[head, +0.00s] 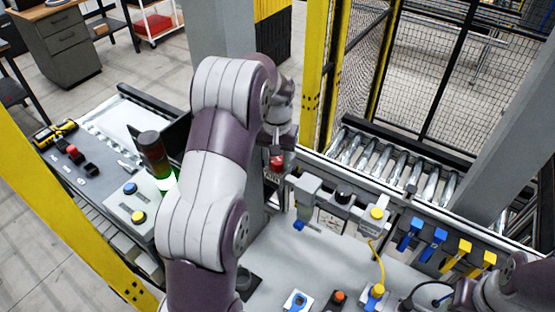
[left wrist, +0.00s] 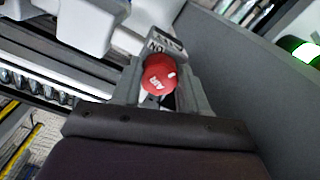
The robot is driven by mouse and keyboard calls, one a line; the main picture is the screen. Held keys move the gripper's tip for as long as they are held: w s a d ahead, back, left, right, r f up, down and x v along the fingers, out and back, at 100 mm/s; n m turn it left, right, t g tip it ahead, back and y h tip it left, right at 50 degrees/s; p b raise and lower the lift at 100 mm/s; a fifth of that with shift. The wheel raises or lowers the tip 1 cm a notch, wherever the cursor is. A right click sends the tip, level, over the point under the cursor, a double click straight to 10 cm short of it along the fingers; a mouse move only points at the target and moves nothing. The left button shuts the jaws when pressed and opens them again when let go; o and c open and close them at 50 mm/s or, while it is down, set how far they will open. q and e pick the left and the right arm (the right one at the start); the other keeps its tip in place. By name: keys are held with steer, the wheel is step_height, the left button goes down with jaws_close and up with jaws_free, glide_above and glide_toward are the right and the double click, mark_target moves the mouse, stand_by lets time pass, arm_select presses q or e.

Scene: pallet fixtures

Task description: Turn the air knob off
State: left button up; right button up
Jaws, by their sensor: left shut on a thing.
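A small plate (left wrist: 165,44) with dark lettering, partly readable as "ON", is behind the knob. The knob's underside is hidden. Part of my right arm shows at the lower right of the head view; its gripper is not in view.
A signal light (head: 155,160) with a green glow stands left of my left arm, near a box with blue and yellow buttons (head: 138,217). Blue and yellow clips (head: 433,240) and a roller conveyor (head: 390,165) are at the right. A grey post (left wrist: 240,70) is close to my left gripper.

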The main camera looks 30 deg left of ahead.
arm_select(q)
steer(key=shift+a+m+b, duration=0.1)
steer(key=shift+m+b, duration=0.2)
steer(key=shift+m, duration=1.6)
steer(key=o, duration=1.1)
steer(key=shift+c, duration=0.2)
steer(key=shift+w+f, duration=0.1)
steer(key=shift+w, duration=0.05)
